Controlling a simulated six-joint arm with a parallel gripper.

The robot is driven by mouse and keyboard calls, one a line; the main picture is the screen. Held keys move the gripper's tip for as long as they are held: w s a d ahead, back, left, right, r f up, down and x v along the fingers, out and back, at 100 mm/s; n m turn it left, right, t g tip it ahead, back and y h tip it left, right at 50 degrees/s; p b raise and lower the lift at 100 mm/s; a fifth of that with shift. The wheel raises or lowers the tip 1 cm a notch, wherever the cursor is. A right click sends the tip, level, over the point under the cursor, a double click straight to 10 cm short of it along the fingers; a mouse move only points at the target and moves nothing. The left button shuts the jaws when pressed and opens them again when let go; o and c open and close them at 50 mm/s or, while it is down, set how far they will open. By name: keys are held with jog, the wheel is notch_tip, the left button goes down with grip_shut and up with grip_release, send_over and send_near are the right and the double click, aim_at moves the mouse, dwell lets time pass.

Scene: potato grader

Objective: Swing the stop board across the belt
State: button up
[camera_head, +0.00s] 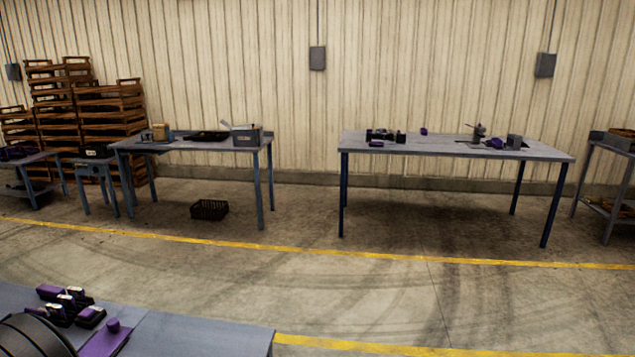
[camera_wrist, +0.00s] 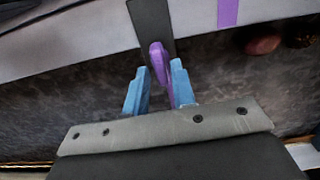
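In the wrist view, the stop board (camera_wrist: 150,20) appears as a dark upright strip at the top centre, with a purple handle (camera_wrist: 157,56) on its near end. The dark, mottled belt (camera_wrist: 80,110) runs across the picture below a pale grey rail. My gripper (camera_wrist: 160,68) has two blue fingers, one on each side of the handle's lower part. Narrow gaps seem to show between the fingers and the handle, so it looks open around it. The head view shows neither my gripper nor the board clearly.
Reddish-brown potatoes (camera_wrist: 263,44) lie on the belt at the right. A purple stripe (camera_wrist: 228,12) marks the pale rail (camera_wrist: 60,45). In the head view, a grey bench (camera_head: 200,325) with purple-and-black parts is at lower left.

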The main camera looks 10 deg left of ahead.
jog(key=shift+r, duration=1.95)
jog(key=shift+f, duration=0.1)
notch_tip(320, 180, down, 5)
jog(key=shift+r, duration=0.1)
jog(key=shift+m, duration=1.8)
jog(key=shift+n, duration=0.3)
